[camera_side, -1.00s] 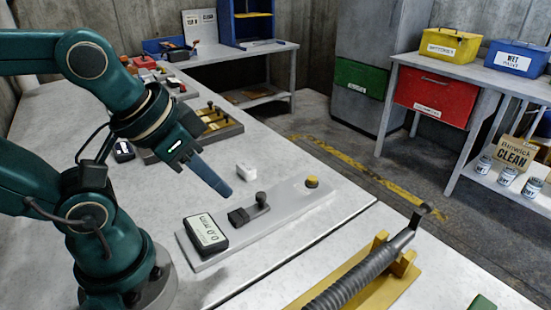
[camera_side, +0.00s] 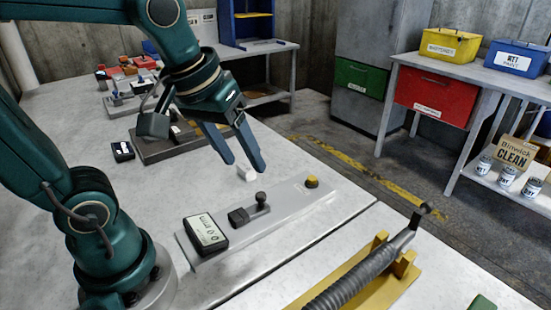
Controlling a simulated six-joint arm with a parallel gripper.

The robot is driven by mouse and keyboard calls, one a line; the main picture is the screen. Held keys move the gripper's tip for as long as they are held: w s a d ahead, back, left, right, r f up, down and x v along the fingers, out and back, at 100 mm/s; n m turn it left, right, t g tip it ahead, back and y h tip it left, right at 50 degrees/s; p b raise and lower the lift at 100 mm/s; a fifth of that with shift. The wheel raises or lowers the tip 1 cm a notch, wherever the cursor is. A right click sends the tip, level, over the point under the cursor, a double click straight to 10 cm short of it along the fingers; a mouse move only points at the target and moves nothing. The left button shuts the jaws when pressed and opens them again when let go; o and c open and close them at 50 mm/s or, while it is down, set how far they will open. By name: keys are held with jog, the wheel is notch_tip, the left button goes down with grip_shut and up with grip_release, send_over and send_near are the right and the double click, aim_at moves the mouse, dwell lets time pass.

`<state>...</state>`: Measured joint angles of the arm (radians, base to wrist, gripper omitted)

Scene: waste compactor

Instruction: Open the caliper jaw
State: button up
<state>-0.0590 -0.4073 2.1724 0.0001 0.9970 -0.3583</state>
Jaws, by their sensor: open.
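The caliper (camera_side: 280,210) is a long grey plate lying diagonally on the bench. A black display (camera_side: 205,234) at its near left end reads about 0.0 mm. A dark sliding jaw with a small round knob (camera_side: 261,198) sits near the middle of the plate. My gripper (camera_side: 246,167) is open and empty, pointing down above the bench, behind and a little left of the jaw knob. It appears apart from the caliper.
A ribbed grey hose on a yellow stand (camera_side: 385,272) is at the front right. A dark tray (camera_side: 168,147) and a small black box (camera_side: 123,151) lie at the back left.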

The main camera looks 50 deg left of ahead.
jog(key=w+a+f+n+g, duration=0.2)
jog(key=w+a+f+n, duration=0.1)
jog(key=w, duration=0.2)
jog(key=n+g, duration=0.1)
jog(key=g, duration=0.1)
send_over(261, 194)
notch_tip(261, 194, down, 5)
jog(key=shift+w+d+r, duration=0.1)
jog(key=shift+r, duration=0.1)
jog(key=shift+f, duration=2.85)
grip_shut()
jog(key=shift+r, duration=0.1)
